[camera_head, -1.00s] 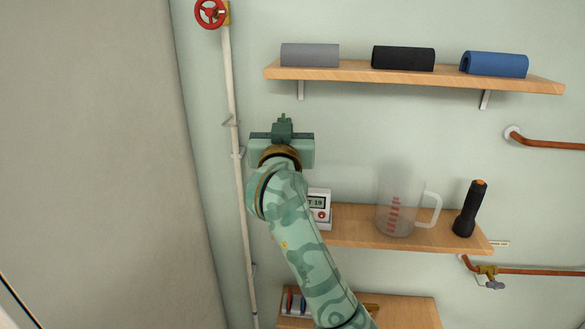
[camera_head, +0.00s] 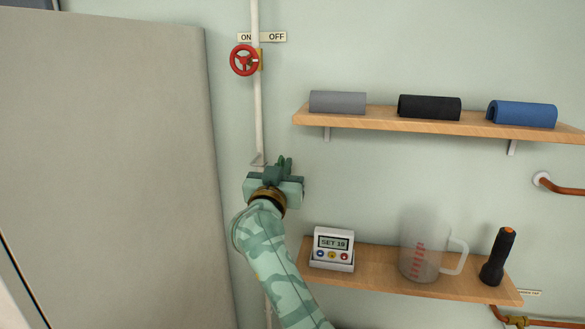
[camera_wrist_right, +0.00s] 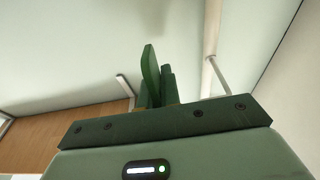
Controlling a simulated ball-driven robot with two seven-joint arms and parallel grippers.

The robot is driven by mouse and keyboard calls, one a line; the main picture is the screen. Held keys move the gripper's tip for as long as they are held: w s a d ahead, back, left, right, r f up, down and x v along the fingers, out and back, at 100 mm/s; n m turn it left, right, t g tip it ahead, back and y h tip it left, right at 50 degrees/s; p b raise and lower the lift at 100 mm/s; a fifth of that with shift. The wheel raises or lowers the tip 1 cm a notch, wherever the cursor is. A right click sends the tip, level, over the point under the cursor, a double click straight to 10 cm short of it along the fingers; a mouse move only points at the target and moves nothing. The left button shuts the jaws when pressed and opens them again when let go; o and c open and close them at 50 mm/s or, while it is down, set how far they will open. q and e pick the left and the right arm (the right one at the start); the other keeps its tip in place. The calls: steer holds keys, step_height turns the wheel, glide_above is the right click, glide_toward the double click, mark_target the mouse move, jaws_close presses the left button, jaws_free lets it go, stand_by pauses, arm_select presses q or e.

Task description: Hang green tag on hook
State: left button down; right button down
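My right gripper (camera_head: 279,166) is raised in front of the wall, just right of the white vertical pipe. Its dark green fingers are close together. In the right wrist view a brighter green, round-ended flat piece (camera_wrist_right: 150,74), seemingly the green tag nearly edge-on, stands up at the fingers. The tag's hole cannot be made out. A thin grey hook (camera_head: 257,161) juts from the pipe, close to the left of the fingertips; its rod also shows in the wrist view (camera_wrist_right: 220,77), apart from the green piece. My left gripper is out of view.
A red valve wheel (camera_head: 244,60) sits higher on the white pipe (camera_head: 259,105). An upper shelf (camera_head: 385,122) with rolled mats is to the right. A lower shelf (camera_head: 380,279) carries a timer (camera_head: 332,249), jug and flashlight. A grey panel (camera_head: 110,160) fills the left.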

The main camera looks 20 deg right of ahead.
steer(key=w+a+b, duration=0.1)
steer(key=a+b, duration=0.1)
steer(key=w+a+b, duration=0.1)
steer(key=a, duration=0.1)
steer(key=shift+w+f, duration=0.35)
steer(key=shift+a+f+p, duration=0.15)
steer(key=shift+p, duration=0.3)
steer(key=shift+w+f, duration=0.1)
stand_by(0.4)
steer(key=c, duration=1.5)
jaws_free()
steer(key=shift+c, duration=0.2)
